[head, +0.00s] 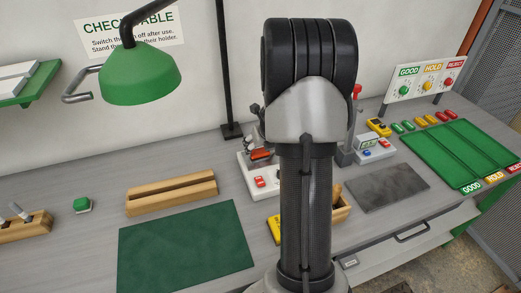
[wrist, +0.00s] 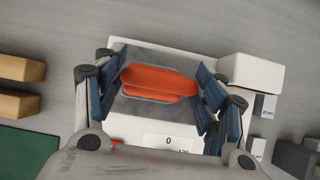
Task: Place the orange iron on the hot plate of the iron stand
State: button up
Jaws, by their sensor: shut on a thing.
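The orange iron (wrist: 158,80) lies crosswise between the blue pads of my gripper (wrist: 161,84), which is shut on it. In the wrist view it overlaps the grey hot plate (wrist: 136,108) of the white iron stand (wrist: 190,44). I cannot tell whether iron and plate touch. The stand's display (wrist: 168,141) reads 0 above a partly hidden number. In the head view, part of the orange iron (head: 260,154) shows left of my arm, over the white stand (head: 245,173) with its red switch. My arm hides most of the gripper and stand there.
A wooden slotted block (head: 171,193) and green mat (head: 185,246) lie left of the stand. A green lamp (head: 140,80) hangs over the bench. To the right are a white box with switches (head: 375,150), a dark grey slab (head: 388,187) and green sorting lanes (head: 455,153).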

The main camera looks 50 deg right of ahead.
jog(key=shift+r, duration=0.15)
jog(key=o, duration=0.9)
jog(key=shift+f, duration=0.25)
jog(key=shift+c, duration=0.2)
jog(key=o, duration=0.5)
jog(key=shift+r, duration=0.15)
jog(key=shift+r, duration=0.3)
jog(key=p+v, duration=0.6)
jog(key=v, duration=0.5)
jog(key=shift+s+a+r, duration=0.15)
jog(key=shift+s+r, duration=0.05)
